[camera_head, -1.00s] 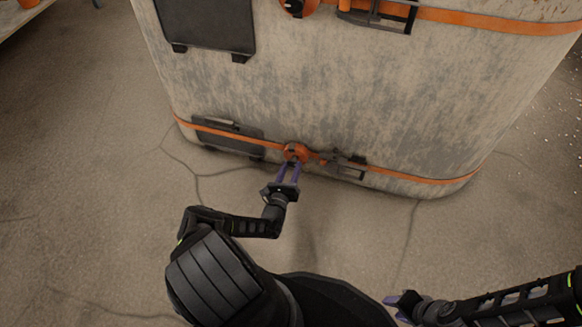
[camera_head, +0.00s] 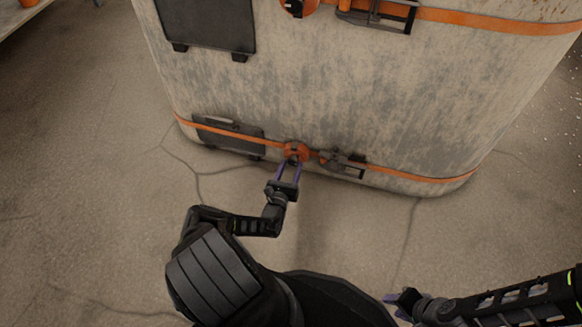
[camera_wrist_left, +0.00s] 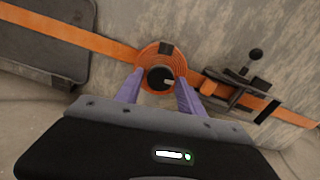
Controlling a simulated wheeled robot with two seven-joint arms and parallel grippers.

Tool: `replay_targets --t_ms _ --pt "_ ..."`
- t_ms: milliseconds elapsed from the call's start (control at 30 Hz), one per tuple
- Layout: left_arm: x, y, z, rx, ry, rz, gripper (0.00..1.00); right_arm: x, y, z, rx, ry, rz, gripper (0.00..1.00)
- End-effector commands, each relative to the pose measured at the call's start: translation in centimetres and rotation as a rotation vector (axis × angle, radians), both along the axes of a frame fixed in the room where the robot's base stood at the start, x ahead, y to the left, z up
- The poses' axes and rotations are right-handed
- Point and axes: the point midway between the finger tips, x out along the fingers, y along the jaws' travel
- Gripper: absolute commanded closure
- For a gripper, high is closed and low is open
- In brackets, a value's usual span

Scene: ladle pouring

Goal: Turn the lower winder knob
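The lower winder is an orange coil on the lower strap of the large grey container, with a round black knob (camera_wrist_left: 160,79) at its centre. The coil (camera_head: 296,150) also shows in the head view. My left gripper (camera_head: 290,165) is right in front of it. In the left wrist view its purple fingers (camera_wrist_left: 158,88) are spread, one to each side of the knob, with gaps between them and the knob. My right gripper (camera_head: 398,299) is low at the right, well away from the container. Its finger spacing is unclear.
A dark buckle with a lever (camera_wrist_left: 240,86) sits right of the coil on the orange strap (camera_head: 415,177). A dark panel (camera_head: 228,136) lies to its left. An upper strap and winder (camera_head: 298,6) are at the top. The floor in front is clear.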

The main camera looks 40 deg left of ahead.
Motion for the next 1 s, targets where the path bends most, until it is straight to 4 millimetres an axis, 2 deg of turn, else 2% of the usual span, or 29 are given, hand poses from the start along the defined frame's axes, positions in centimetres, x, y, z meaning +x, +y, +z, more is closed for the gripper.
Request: replay_targets --t_ms 167,467,567,833,1000 --pt "0.0 0.0 0.1 -0.001 -0.001 0.000 0.41 0.0 0.0 0.0 0.000 0.000 0.000 0.64" --pt "-0.2 -0.1 0.1 -0.001 -0.001 0.000 0.41 0.0 0.0 0.2 0.000 0.000 0.000 0.64" --pt "-0.9 -0.3 0.2 -0.001 -0.001 0.000 0.41 -0.1 0.0 0.6 0.000 0.002 0.001 0.64" --pt "-4.9 -1.6 0.3 -0.001 0.000 0.002 0.41 -0.3 0.0 2.4 0.002 0.010 0.005 0.64" --pt "-6.9 -2.3 0.1 -0.001 -0.001 0.001 0.41 -0.4 0.0 2.7 0.002 0.012 0.007 0.64"
